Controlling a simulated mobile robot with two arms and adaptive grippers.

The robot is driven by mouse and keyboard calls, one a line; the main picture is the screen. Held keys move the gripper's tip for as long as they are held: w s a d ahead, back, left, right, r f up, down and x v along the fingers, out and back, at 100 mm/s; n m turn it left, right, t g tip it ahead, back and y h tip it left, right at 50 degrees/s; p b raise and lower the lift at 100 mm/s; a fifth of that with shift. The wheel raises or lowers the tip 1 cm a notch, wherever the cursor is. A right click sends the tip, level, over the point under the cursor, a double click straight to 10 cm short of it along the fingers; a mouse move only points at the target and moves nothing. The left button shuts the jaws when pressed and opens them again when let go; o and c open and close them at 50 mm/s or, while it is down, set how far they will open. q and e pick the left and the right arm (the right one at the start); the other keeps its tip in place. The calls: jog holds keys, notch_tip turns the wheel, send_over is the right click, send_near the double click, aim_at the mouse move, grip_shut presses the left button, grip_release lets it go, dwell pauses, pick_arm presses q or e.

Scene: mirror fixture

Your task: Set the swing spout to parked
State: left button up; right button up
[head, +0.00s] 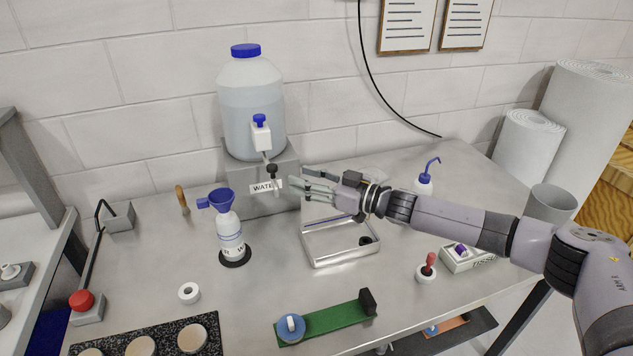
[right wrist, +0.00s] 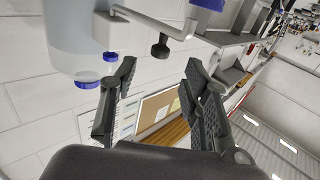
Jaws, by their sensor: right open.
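The swing spout (head: 266,157) comes from the white tap (head: 261,137) on the water carboy (head: 252,95) and carries a dark knob (head: 271,170) near its end. It points toward the front, slightly right, above the "WATER" label. In the right wrist view the spout (right wrist: 150,21) is a grey bar with the dark knob (right wrist: 160,46) hanging from it. My right gripper (head: 299,184) is open and empty, just right of the knob and slightly lower, its fingers toward the spout. In the right wrist view the knob shows beyond the gap between the fingers (right wrist: 160,76). My left gripper is not in view.
A bottle with a blue funnel (head: 222,199) stands front left of the spout. A metal tray (head: 341,259) lies below my right forearm. A green strip (head: 327,317) lies at the front.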

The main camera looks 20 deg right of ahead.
jog(key=shift+v, duration=1.45)
jog(key=shift+a, duration=0.1)
